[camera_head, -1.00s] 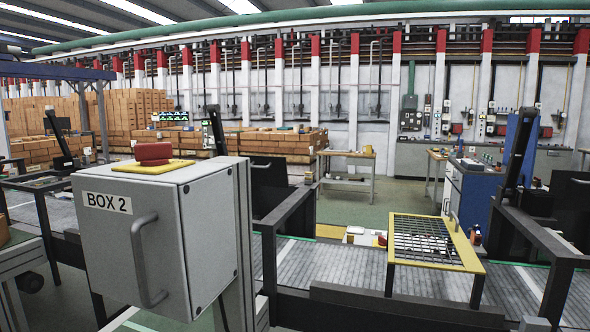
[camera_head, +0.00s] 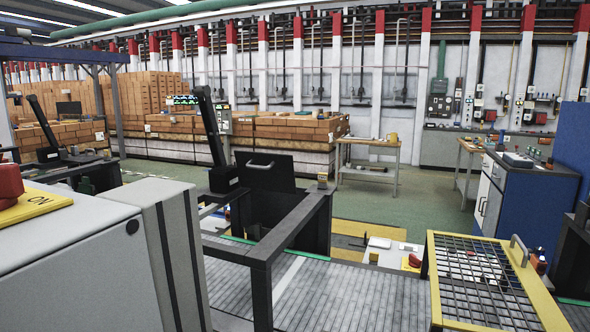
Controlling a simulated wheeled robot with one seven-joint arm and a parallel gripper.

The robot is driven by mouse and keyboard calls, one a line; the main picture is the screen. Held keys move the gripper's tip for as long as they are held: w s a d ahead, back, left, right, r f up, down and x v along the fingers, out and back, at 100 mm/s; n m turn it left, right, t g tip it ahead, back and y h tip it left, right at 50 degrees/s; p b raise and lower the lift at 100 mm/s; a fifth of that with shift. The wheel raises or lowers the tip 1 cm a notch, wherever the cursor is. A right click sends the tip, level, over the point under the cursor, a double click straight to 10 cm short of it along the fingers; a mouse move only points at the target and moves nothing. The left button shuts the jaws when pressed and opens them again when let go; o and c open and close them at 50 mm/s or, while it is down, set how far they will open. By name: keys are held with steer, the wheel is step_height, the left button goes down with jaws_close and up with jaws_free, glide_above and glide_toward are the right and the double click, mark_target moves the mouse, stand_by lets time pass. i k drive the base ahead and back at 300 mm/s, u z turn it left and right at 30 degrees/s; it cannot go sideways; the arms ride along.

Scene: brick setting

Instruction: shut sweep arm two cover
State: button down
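A dark panel (camera_head: 265,172) with a pale bar handle (camera_head: 260,165) stands nearly upright above a dark box-like housing (camera_head: 287,222), beside a tall black tilted arm (camera_head: 212,135). It looks like a raised cover, but no label shows which sweep arm it belongs to. A yellow-framed mesh guard (camera_head: 480,280) with a small grey handle (camera_head: 519,250) lies over the conveyor at the right. My gripper is not in view.
A grey control box (camera_head: 70,270) with a red button (camera_head: 10,181) on a yellow plate fills the lower left. A dark rail frame (camera_head: 262,290) stands over the grey conveyor (camera_head: 350,300). A blue cabinet (camera_head: 533,195) stands at the right. Green floor lies beyond the conveyor.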

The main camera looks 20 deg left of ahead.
mark_target(261, 171)
steer(key=u, duration=0.45)
steer(key=i, duration=0.85)
steer(key=u, duration=0.65)
